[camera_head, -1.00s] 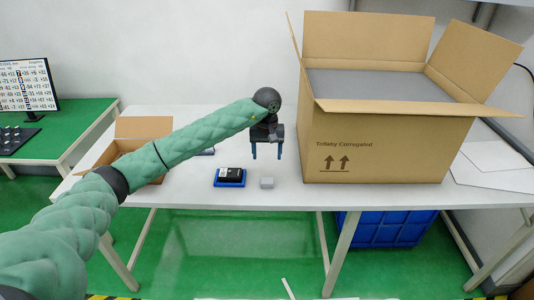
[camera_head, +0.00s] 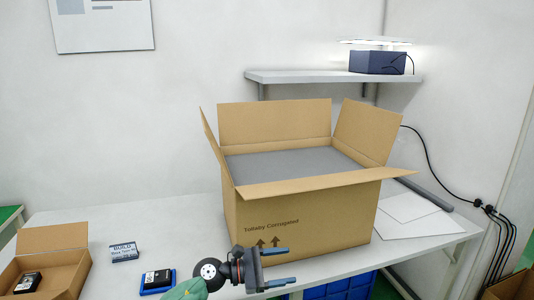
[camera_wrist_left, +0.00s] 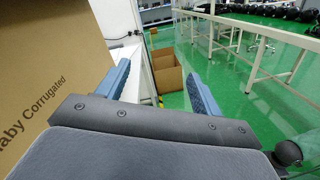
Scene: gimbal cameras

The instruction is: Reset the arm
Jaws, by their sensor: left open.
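My left gripper (camera_head: 279,268) is in the lower middle of the head view, in front of the large cardboard box. Its two blue fingers are apart and point to the right, with nothing between them. In the left wrist view the open fingers (camera_wrist_left: 160,85) also show empty, with the box wall close on the left. Only the end of my left arm shows at the bottom edge of the head view. My right gripper is not in view.
The large open cardboard box (camera_head: 300,225) with grey filling stands on the white table (camera_head: 190,225). A small open box (camera_head: 60,265) with a black item, a blue tray (camera_head: 157,291) and a small sign block (camera_head: 124,252) are at left. Papers (camera_head: 415,212) lie at right.

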